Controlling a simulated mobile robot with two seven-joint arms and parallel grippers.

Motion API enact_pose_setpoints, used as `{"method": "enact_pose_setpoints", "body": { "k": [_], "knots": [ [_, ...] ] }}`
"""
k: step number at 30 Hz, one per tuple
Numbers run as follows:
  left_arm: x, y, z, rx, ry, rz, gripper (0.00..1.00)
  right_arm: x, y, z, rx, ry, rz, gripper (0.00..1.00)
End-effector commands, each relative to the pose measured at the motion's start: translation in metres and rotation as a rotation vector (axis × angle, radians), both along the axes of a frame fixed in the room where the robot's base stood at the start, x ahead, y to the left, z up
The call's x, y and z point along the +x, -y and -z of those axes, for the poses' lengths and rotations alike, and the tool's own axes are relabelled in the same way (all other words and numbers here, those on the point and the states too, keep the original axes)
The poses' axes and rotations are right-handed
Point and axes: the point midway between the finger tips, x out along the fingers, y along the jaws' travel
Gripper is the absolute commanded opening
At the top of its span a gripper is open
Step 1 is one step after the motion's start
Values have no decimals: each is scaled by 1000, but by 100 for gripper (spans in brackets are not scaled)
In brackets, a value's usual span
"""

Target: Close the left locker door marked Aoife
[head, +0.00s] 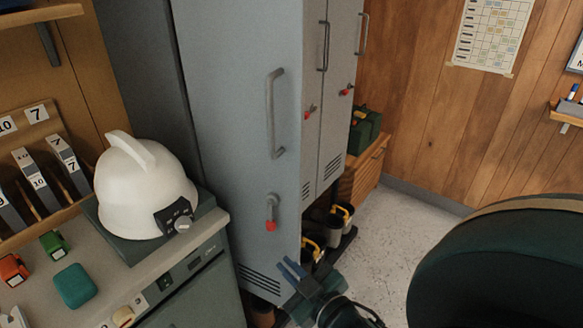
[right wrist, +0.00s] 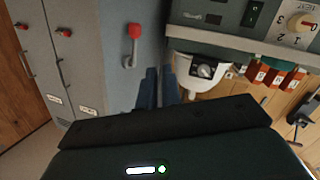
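The left locker door (head: 230,130) is a tall grey-blue panel that stands swung out from the lockers, with a long bar handle (head: 275,115) and a red-tipped latch (head: 272,210). No name can be read on it. In the right wrist view the same door (right wrist: 110,60) shows with its red-tipped latch (right wrist: 133,45). My right gripper (head: 291,268) is low, by the door's bottom free edge, fingers together and empty; whether it touches the door cannot be told. It also shows in the right wrist view (right wrist: 160,88). My left gripper is out of view.
Two shut locker doors (head: 325,100) stand right of the open one. Boots (head: 342,215) sit under them. A white helmet (head: 140,190) rests on the counter at left.

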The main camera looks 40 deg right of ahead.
Motion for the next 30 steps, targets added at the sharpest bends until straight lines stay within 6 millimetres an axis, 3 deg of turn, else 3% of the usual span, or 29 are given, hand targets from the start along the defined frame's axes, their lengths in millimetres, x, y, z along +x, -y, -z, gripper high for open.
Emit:
{"method": "enact_pose_setpoints", "body": {
  "k": [1,4,6,9,15,20,26,30],
  "knots": [
    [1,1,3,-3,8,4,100,5,21,-32,-107,125,17,2],
    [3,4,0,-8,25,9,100,1,45,-88,-342,315,3,0],
    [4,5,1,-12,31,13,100,-6,52,-116,-519,398,-31,0],
    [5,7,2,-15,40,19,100,-18,56,-136,-764,436,-101,0],
    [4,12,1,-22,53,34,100,-34,67,-133,-1095,325,-217,0],
    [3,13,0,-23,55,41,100,-39,74,-127,-1184,254,-252,0],
    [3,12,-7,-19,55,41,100,-18,70,-129,-1191,250,-253,0],
    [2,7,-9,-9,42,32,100,11,64,-131,-1188,252,-254,0]
  ]
}}
